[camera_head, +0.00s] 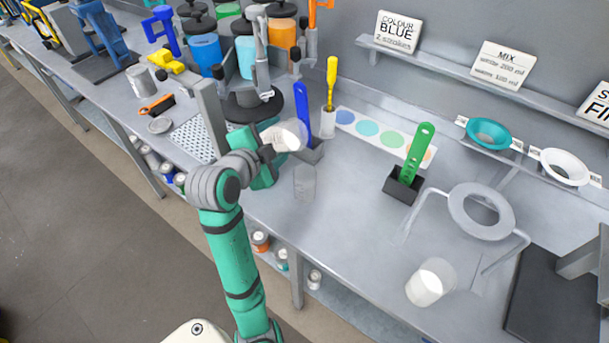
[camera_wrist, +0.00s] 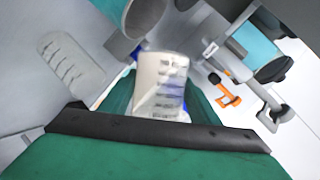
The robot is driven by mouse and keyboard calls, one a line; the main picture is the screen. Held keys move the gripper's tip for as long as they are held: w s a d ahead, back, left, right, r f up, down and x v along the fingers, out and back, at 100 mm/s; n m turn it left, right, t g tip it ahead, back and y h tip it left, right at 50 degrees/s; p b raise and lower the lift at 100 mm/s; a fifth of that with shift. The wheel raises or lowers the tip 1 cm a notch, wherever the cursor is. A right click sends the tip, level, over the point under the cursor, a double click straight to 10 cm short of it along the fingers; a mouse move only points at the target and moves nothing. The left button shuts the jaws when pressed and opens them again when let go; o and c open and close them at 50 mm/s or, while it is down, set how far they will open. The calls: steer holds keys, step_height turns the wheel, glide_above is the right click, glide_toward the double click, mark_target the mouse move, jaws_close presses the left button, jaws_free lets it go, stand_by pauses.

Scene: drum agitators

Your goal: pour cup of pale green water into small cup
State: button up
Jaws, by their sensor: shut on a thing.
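My gripper (camera_head: 272,152) is shut on a clear graduated cup (camera_head: 289,135), which it holds up over the bench near the dispenser. The held cup looks tilted to the right in the head view. It fills the middle of the wrist view (camera_wrist: 160,84), with dark marks on its side. Its contents look whitish; I cannot make out a green tint. A small clear cup (camera_head: 305,183) stands on the bench just below and right of the held cup, apart from it. It seems empty. A graduated cup also shows at the left of the wrist view (camera_wrist: 72,62).
Another clear cup (camera_head: 428,284) with whitish contents is at the front right, near a ring stand (camera_head: 482,210). A green tool (camera_head: 417,150) stands in a black holder. A dispenser with coloured drums (camera_head: 206,53) is behind my gripper. The bench middle is clear.

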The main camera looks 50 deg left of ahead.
stand_by(0.3)
steer(key=shift+s, duration=0.1)
steer(key=shift+w, duration=0.25)
steer(key=shift+s+a, duration=0.25)
steer(key=shift+s, duration=0.2)
steer(key=shift+w+d+m, duration=0.3)
steer(key=shift+w+d, duration=0.1)
steer(key=shift+s+a, duration=0.2)
steer(key=shift+s, duration=0.05)
steer(key=shift+w+d, duration=0.1)
steer(key=shift+w, duration=0.1)
steer(key=shift+p, duration=0.3)
